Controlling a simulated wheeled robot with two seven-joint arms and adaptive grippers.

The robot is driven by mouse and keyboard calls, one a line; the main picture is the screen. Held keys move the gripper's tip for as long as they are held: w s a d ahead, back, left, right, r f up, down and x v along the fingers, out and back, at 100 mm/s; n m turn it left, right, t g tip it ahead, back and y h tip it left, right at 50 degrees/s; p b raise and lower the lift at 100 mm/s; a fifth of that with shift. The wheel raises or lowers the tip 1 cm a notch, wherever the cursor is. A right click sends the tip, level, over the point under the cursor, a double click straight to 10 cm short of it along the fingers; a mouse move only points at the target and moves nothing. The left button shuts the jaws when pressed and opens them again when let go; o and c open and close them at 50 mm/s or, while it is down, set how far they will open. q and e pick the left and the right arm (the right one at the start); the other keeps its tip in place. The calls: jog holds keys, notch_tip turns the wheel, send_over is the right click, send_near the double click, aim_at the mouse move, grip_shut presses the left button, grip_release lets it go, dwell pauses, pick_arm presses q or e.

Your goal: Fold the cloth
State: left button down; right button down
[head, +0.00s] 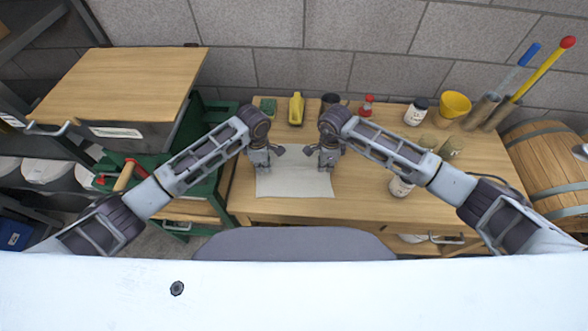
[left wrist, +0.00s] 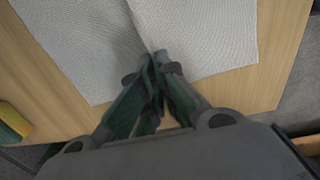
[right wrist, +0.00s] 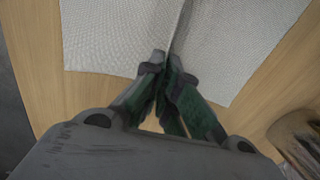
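The pale grey-white cloth (head: 295,186) lies on the wooden table in front of me. My left gripper (head: 262,163) is at its left side and my right gripper (head: 325,163) at its right side. In the left wrist view the left fingertips (left wrist: 160,62) are together at the cloth (left wrist: 205,35), with a crease running away from them. In the right wrist view the right fingertips (right wrist: 165,66) are together on the cloth (right wrist: 235,40), again with a crease at the tips. The pinched bits are hidden between the fingers.
Behind the cloth stand a green sponge (head: 268,106), a yellow bottle (head: 296,108), a dark cup (head: 330,101) and a red-capped bottle (head: 367,105). A yellow bucket (head: 454,104) and a white jar (head: 415,114) are further right.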

pick_arm(q)
jog(key=shift+r, duration=0.1)
pick_arm(e)
jog(key=shift+r, duration=0.15)
dwell(0.3)
